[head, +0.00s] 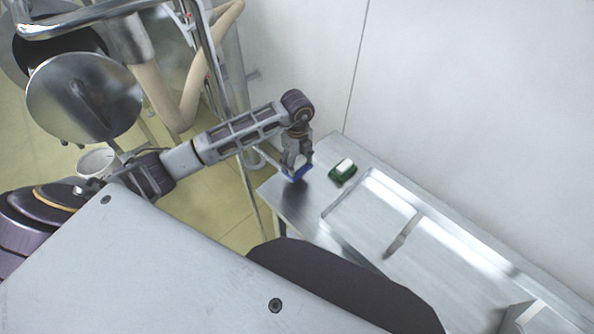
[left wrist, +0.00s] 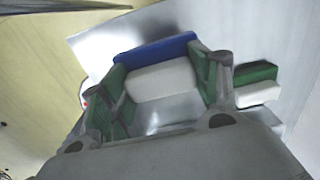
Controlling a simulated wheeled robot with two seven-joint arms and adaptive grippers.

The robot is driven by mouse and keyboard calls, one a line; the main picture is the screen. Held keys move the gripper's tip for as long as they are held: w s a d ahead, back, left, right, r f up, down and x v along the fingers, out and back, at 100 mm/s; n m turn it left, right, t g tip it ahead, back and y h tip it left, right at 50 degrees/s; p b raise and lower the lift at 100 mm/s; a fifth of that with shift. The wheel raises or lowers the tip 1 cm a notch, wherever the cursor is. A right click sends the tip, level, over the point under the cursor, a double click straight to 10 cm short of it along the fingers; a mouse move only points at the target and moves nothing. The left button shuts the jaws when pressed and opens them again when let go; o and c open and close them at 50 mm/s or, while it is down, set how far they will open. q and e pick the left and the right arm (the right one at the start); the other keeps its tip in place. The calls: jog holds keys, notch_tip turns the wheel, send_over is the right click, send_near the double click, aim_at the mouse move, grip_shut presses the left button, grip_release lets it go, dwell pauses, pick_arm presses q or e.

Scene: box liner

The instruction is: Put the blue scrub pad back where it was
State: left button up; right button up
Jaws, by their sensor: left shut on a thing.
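The blue scrub pad (head: 297,173) is in my left gripper (head: 297,164) over the left end of the metal counter (head: 290,200). In the left wrist view the pad shows a blue layer (left wrist: 155,51) and a white layer (left wrist: 163,80). My left gripper (left wrist: 160,88) is shut on it, with a green-faced finger at each end. I cannot tell whether the pad touches the counter. A green and white pad (head: 343,171) lies on the counter just right of the gripper. It also shows in the left wrist view (left wrist: 255,73). My right gripper is not in view.
A metal sink basin (head: 410,235) is set into the counter at the right, with a raised rim. A wall (head: 430,100) stands behind the counter. Metal stands and a round lid (head: 84,98) are at the left. The counter's left end is otherwise clear.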

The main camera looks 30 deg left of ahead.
aim_at(297, 171)
pick_arm(q)
jog(key=shift+f, duration=0.3)
notch_tip(297, 171, down, 3)
jog(key=shift+r, duration=0.1)
jog(key=shift+f, duration=0.8)
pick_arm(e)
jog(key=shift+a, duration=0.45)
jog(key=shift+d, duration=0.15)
pick_arm(q)
jog(key=shift+f, duration=0.15)
jog(key=o, duration=0.7)
jog(key=shift+c, duration=0.2)
jog(key=o, duration=0.3)
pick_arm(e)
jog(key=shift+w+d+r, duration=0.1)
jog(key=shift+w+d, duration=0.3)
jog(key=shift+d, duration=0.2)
